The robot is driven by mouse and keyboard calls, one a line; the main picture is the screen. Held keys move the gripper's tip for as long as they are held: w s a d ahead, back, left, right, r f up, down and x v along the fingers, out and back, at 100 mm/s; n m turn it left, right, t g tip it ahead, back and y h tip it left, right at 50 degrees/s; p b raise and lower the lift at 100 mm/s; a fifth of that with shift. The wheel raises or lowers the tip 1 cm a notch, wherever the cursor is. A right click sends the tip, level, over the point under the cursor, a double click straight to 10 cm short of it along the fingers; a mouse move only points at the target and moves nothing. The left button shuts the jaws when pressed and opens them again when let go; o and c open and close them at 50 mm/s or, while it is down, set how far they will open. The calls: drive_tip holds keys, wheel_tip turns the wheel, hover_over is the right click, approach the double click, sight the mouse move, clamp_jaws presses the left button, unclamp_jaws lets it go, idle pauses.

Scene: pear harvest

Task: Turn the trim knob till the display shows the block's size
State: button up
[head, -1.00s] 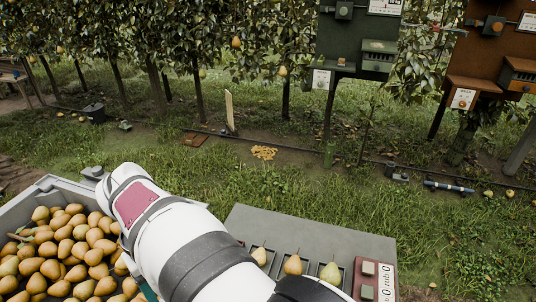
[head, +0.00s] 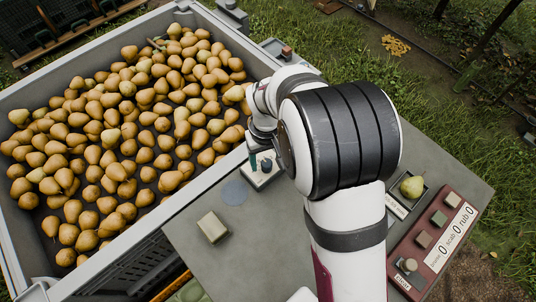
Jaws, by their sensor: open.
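A small pale grey-green block (head: 213,227) sits on the grey table (head: 190,255), left of my arm. My gripper (head: 260,160) is open and points down over a small white device (head: 262,181) at the crate side of the table. My wrist and arm cover much of that device. I cannot tell whether the fingers touch a knob there. No size reading shows on it from this angle. A red-brown panel (head: 425,249) on the right carries several square buttons, a round knob (head: 408,265) and counters reading 0. Which knob is the trim knob is not clear.
A grey crate (head: 105,29) full of pears stands left of the table. A round blue-grey disc (head: 234,193) lies near the block. A green pear (head: 412,187) rests in a tray at the right. A small box with an orange-brown top (head: 286,51) is beyond my wrist.

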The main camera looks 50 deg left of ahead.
drive_tip(key=shift+c, duration=0.2)
clamp_jaws()
drive_tip(key=shift+m, duration=2.8)
drive_tip(key=shift+o, duration=0.2)
unclamp_jaws()
